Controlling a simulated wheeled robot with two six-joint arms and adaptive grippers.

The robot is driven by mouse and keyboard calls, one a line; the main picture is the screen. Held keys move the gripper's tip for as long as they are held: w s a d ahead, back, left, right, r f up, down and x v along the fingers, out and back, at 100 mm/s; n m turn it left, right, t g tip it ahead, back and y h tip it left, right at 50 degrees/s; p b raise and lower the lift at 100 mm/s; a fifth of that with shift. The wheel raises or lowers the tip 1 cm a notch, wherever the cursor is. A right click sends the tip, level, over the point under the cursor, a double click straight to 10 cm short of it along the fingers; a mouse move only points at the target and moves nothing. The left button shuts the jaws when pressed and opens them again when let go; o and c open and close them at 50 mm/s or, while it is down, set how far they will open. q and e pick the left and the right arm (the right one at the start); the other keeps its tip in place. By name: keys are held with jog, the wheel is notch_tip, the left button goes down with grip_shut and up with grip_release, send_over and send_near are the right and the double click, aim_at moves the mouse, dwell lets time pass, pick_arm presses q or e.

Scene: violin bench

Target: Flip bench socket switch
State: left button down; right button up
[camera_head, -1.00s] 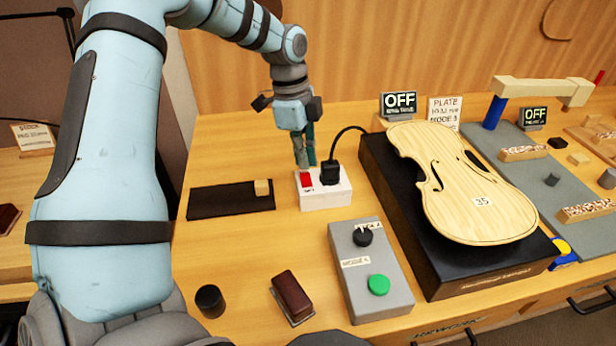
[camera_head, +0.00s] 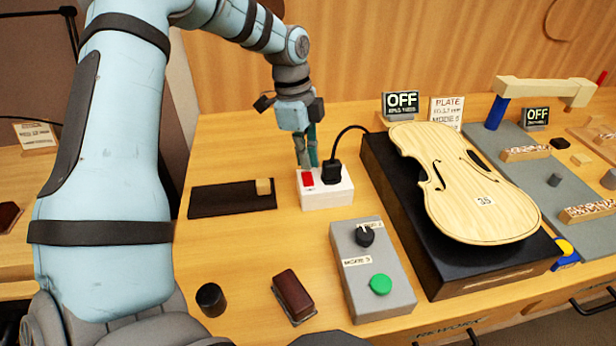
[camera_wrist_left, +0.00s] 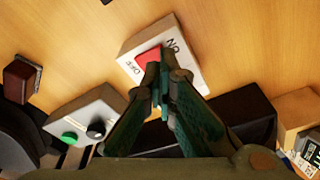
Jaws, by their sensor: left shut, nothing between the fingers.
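The white bench socket (camera_head: 327,190) sits on the bench with a red rocker switch (camera_head: 308,180) on its left and a black plug (camera_head: 331,172) on its right. In the left wrist view the socket (camera_wrist_left: 189,35) shows the red switch (camera_wrist_left: 149,58) with the letters ON and OFF beside it. My left gripper (camera_head: 307,164) is shut and empty, pointing down with its fingertips at the switch. In the wrist view the fingertips (camera_wrist_left: 160,75) overlap the switch's edge; I cannot tell whether they touch it. My right gripper is not in view.
A grey control box (camera_head: 372,280) with a black knob and green button stands in front. A violin plate (camera_head: 462,185) lies on a black box (camera_head: 400,225) to the right. A display (camera_head: 400,103) behind reads OFF. A dark mat (camera_head: 225,203) lies left of the socket.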

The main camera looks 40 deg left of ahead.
aim_at(306, 174)
pick_arm(q)
jog(key=shift+f+b, duration=0.85)
jog(key=shift+f, duration=0.2)
dwell(0.7)
notch_tip(306, 174, up, 7)
jog(key=p, duration=0.6)
jog(key=shift+r+p, duration=0.15)
jog(key=shift+p, duration=0.2)
